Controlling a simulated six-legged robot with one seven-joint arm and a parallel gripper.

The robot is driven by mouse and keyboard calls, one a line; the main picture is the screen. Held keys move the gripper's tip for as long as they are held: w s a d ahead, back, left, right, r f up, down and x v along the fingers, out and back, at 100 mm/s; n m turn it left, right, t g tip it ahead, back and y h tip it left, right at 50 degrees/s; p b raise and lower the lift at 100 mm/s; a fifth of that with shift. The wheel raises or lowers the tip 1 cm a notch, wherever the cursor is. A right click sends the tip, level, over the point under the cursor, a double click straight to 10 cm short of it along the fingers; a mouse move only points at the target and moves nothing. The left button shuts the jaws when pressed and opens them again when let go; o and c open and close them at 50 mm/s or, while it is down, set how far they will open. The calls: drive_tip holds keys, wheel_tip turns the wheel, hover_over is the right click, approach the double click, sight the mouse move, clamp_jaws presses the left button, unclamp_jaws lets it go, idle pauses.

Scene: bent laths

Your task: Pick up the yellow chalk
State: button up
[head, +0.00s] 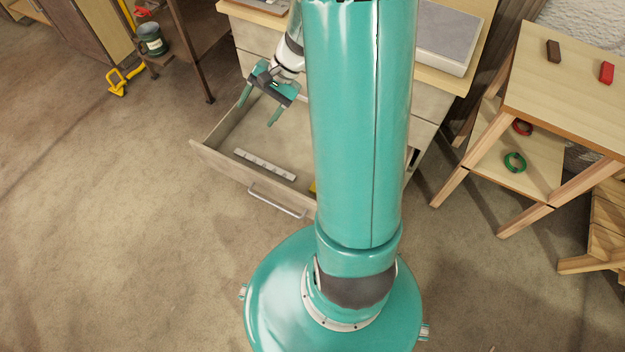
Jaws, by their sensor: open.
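My gripper (256,113) is open and empty, its teal fingers pointing down over the left part of a pulled-out drawer (213,160). A small bit of something yellow (313,187) shows in the drawer near its front, at the edge of my teal column. The column hides the rest, so I cannot tell whether this is the chalk. The gripper is above and to the left of it, apart from it.
A pale strip with marks (265,163) lies in the drawer, behind the metal handle (277,200). At right, a wooden stand (570,105) bears a brown block (553,51) and a red block (606,73). A yellow clamp (118,83) lies at left; the floor in front is clear.

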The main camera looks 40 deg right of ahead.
drive_tip(key=w+d+f+m+t+y, duration=0.1)
drive_tip(key=d+f+m+t+y, duration=0.1)
drive_tip(key=d+f+m, duration=0.65)
drive_tip(key=m+t+h, duration=0.4)
drive_tip(key=m+t, duration=0.4)
drive_tip(key=m, duration=0.4)
approach(313, 185)
drive_tip(key=shift+w+a+f, duration=0.35)
drive_tip(key=shift+w+f, duration=0.1)
drive_tip(key=shift+f, duration=0.1)
drive_tip(key=shift+w+a+f, duration=0.3)
drive_tip(key=shift+w+f, duration=0.1)
drive_tip(key=shift+f, duration=0.1)
drive_tip(key=shift+x, duration=3.75)
drive_tip(key=shift+w+d+r, duration=0.1)
drive_tip(key=shift+d+r, duration=0.05)
drive_tip(key=shift+r, duration=0.05)
drive_tip(key=c, duration=1.1)
drive_tip(key=shift+o, duration=0.2)
